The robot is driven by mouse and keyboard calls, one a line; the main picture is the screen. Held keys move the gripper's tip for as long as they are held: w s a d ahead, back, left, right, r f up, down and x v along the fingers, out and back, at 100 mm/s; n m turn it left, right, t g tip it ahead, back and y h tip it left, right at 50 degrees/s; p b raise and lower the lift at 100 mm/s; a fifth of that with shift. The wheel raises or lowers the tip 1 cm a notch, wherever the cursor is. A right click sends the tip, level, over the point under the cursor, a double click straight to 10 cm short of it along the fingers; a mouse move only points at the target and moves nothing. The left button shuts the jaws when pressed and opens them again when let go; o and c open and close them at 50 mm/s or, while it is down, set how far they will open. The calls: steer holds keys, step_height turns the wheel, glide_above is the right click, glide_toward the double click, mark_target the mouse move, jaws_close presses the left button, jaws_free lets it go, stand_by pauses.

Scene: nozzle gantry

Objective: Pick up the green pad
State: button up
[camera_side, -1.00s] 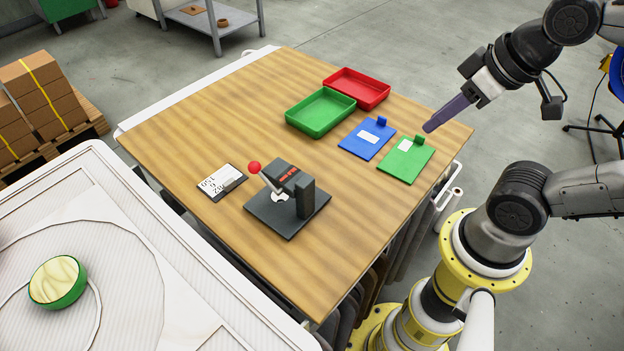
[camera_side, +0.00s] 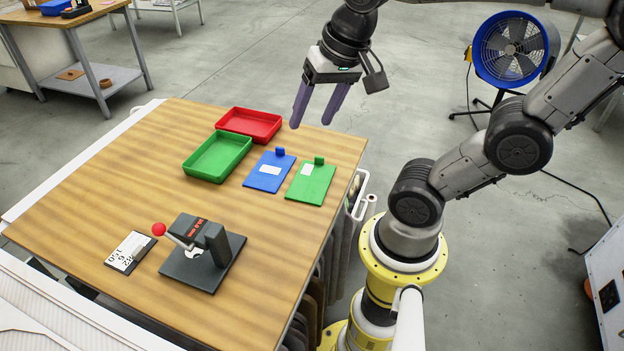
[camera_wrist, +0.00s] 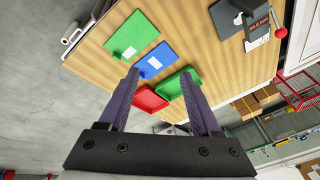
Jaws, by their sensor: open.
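The green pad (camera_side: 311,184) is a flat green plate with a white label and a raised green tab at its back edge. It lies on the wooden table near the right edge, and it also shows in the wrist view (camera_wrist: 131,38). My gripper (camera_side: 312,124) has two purple fingers spread apart with nothing between them. It hangs above the table's back right, higher than the green pad and apart from it. In the wrist view the fingers (camera_wrist: 159,82) point toward the table, with the green pad up and left of the left fingertip.
A similar blue pad (camera_side: 269,173) lies just left of the green one. A lever device (camera_side: 203,255) and a label card (camera_side: 131,252) occupy the front. The table's middle is clear.

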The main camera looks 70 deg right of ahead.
steer(key=w+d+f+m+g, duration=0.2)
steer(key=w+d+m+g, duration=0.15)
steer(key=d+m, duration=0.4)
steer(key=m, duration=0.2)
glide_above(319, 158)
step_height(319, 158, down, 4)
steer(key=shift+n+g, duration=0.25)
steer(key=shift+n, duration=0.1)
step_height(319, 158, down, 13)
steer(key=shift+f, duration=0.15)
steer(key=shift+c, duration=0.2)
jaws_close()
